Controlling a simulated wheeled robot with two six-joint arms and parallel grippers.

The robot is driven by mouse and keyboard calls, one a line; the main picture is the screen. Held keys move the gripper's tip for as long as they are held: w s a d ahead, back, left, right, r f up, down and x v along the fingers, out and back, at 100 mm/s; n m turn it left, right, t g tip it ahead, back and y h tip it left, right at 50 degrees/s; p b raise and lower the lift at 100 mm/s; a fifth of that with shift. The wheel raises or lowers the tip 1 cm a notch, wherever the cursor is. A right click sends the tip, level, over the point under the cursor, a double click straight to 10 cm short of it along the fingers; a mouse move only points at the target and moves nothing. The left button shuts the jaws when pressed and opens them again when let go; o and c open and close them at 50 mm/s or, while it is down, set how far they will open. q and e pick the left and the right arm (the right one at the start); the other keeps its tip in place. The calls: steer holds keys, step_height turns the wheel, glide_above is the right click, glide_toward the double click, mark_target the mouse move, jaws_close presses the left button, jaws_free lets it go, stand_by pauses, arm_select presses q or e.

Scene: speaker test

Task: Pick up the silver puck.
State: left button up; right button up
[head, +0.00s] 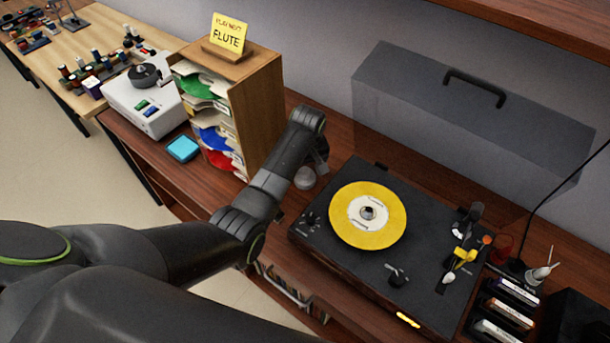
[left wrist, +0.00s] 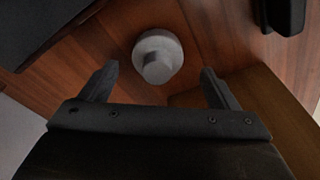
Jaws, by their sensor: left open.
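The silver puck (head: 305,179) stands on the brown wooden bench, between the record sleeve rack and the black turntable. In the left wrist view the puck (left wrist: 170,45) is a pale grey disc with a smaller knob on top. My left gripper (left wrist: 158,70) is open, with one finger to each side of the puck's knob in that view. Neither finger visibly touches it. In the head view my left wrist hangs above and beside the puck and mostly hides the gripper (head: 319,163). My right gripper is not in view.
The turntable (head: 310,238) carries a yellow record (head: 345,232) right of the puck. The wooden rack (head: 262,100) with colourful sleeves stands left, a yellow FLUTE card (head: 229,34) on top. A blue box (head: 183,149) lies further left.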

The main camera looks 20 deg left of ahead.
mark_target(305, 171)
arm_select(q)
steer(key=shift+w+f, duration=0.15)
steer(key=shift+f, duration=0.7)
steer(key=shift+w+f, duration=0.15)
steer(key=shift+f, duration=0.65)
steer(key=c, duration=1.2)
steer(key=shift+r, duration=0.1)
step_height(305, 171, up, 10)
steer(key=shift+f+b, duration=0.15)
steer(key=shift+b, duration=0.2)
